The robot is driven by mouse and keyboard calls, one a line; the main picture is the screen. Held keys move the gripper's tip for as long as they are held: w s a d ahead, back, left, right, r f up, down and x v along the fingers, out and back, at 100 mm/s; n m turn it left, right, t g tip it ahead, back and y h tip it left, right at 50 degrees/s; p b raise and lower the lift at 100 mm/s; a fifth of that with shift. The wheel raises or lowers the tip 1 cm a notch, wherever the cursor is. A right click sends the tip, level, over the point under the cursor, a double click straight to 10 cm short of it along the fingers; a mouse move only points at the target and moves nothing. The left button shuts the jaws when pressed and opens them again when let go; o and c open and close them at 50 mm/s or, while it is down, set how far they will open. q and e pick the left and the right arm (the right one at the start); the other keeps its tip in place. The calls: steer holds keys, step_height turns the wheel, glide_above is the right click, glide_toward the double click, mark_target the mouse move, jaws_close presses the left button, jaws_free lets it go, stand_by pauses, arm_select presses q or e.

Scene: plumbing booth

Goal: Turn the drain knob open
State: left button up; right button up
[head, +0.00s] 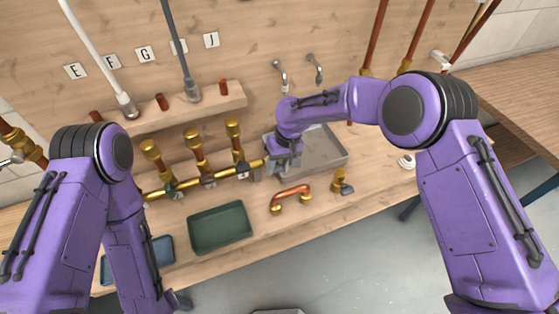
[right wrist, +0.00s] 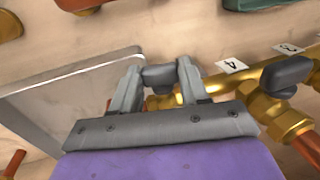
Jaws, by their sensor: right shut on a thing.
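The brass manifold pipe (head: 222,178) runs across the bench and ends at my right gripper (head: 284,160). In the right wrist view, the fingers of my right gripper (right wrist: 160,82) stand on both sides of a dark grey knob (right wrist: 160,75) at the pipe's end and are shut on it. This knob is hidden behind the gripper in the head view. A second dark grey knob (right wrist: 287,73) sits on the brass pipe by label 3. My left arm hangs at the lower left, and its jaws do not show clearly enough to read.
A grey metal basin (head: 328,150) lies just behind and right of the right gripper. In front are a green tray (head: 236,222), a copper pipe piece (head: 291,194) and a brass fitting (head: 340,183). A blue tray (head: 163,251) is by the left arm.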

mark_target(281, 167)
steer(key=shift+a+r+h, duration=0.15)
steer(key=shift+h, duration=0.35)
steer(key=shift+p, duration=0.3)
steer(key=o, duration=0.8)
steer(key=r, duration=0.3)
steer(key=r+b, duration=0.1)
steer(key=r, duration=0.3)
steer(key=d+r+b, duration=0.1)
steer(key=r, duration=0.2)
steer(key=shift+w+r, duration=0.2)
